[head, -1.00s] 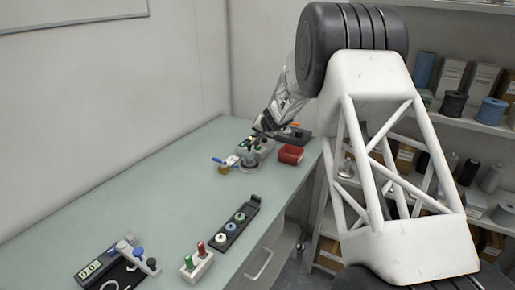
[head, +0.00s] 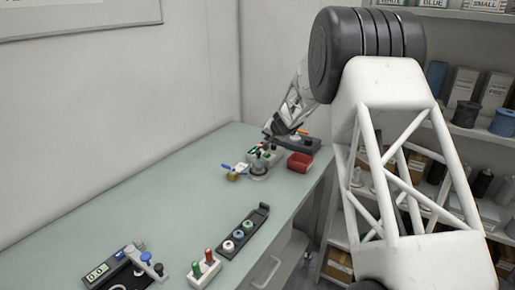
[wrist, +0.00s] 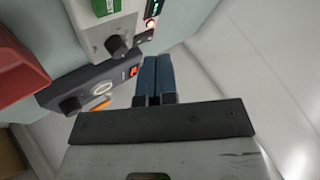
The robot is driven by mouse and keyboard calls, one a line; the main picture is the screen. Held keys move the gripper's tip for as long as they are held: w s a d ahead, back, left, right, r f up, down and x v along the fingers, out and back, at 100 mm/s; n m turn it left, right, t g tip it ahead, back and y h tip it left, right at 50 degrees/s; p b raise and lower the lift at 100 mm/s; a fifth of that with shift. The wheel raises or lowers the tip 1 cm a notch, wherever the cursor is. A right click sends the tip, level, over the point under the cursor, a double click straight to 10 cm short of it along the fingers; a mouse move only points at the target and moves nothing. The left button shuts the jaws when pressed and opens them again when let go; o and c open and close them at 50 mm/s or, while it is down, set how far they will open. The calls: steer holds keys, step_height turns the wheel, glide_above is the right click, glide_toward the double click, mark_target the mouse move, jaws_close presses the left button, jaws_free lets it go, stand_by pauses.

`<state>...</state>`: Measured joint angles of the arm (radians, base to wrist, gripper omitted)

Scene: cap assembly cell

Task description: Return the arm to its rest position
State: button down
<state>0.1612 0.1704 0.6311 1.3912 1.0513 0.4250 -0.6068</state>
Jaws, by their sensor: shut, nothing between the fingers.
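My gripper (wrist: 155,80) shows in the wrist view with its two blue fingers together and nothing between them. In the head view my gripper (head: 271,133) is at the far end of the bench, above the devices there, and is small and partly hidden. In the wrist view a dark device (wrist: 122,76) with a knob and an orange switch lies beyond the fingers to the left. A pale box (wrist: 98,32) with a green label and a black knob is above it.
The bench (head: 150,195) is clear along its middle. A red bin (head: 300,162) stands at the far right edge. A black tray of capped pieces (head: 262,212), a block with red and green pegs (head: 196,281) and a digital-display device (head: 97,272) are nearer. Shelves (head: 470,135) stand at right.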

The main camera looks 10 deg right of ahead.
steer(key=s+a+r+n+g, duration=0.1)
steer(key=s+a+r, duration=0.3)
steer(key=s, duration=0.7)
steer(key=s+a+r+n+g, duration=0.1)
steer(key=s+a+r, duration=0.1)
steer(key=s+r, duration=0.7)
steer(key=s+a+r+n+g, duration=0.1)
steer(key=s+a+r, duration=0.25)
steer(key=s, duration=0.95)
steer(key=s+f+g+h, duration=0.1)
steer(key=s, duration=1.6)
steer(key=s+f+n+g+h, duration=0.1)
steer(key=s+f+g+h, duration=0.1)
steer(key=s, duration=1.6)
steer(key=shift+d+f+n, duration=0.2)
steer(key=shift+f+n, duration=0.05)
steer(key=shift+n, duration=0.05)
steer(key=c, duration=1.8)
jaws_free()
steer(key=shift+s, duration=0.1)
